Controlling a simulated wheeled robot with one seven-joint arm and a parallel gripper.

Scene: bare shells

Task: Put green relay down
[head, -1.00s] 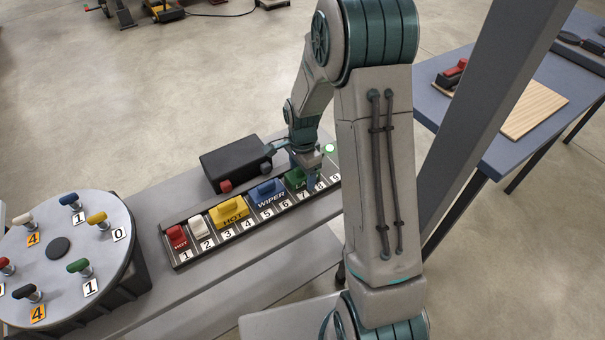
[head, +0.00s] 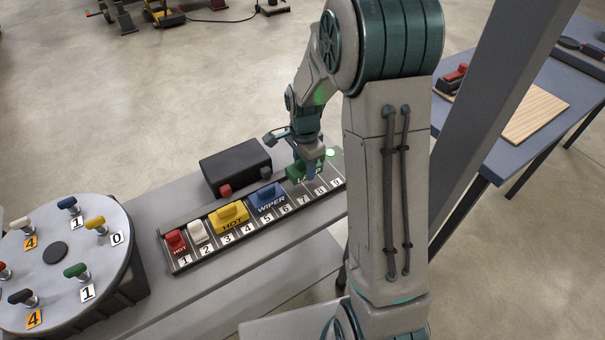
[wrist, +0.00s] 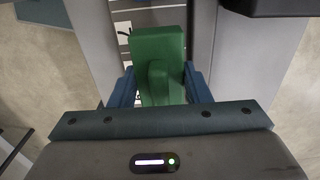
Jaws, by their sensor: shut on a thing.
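The green relay (head: 295,174) is at the right part of the numbered rail (head: 178,268), by the slots marked 7 and 8. My gripper (head: 312,173) is over it, pointing down, and partly covers it. In the wrist view the green relay (wrist: 158,55) sits between the two blue fingers of my gripper (wrist: 158,88), which are shut on it. I cannot tell whether the relay rests in the rail or hangs just above it.
The rail also holds a red relay (head: 175,240), a white one (head: 198,233), a yellow one (head: 229,214) and a blue one (head: 266,196). A black box (head: 234,166) stands behind the rail. A round turntable (head: 60,290) with several coloured knobs is at left.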

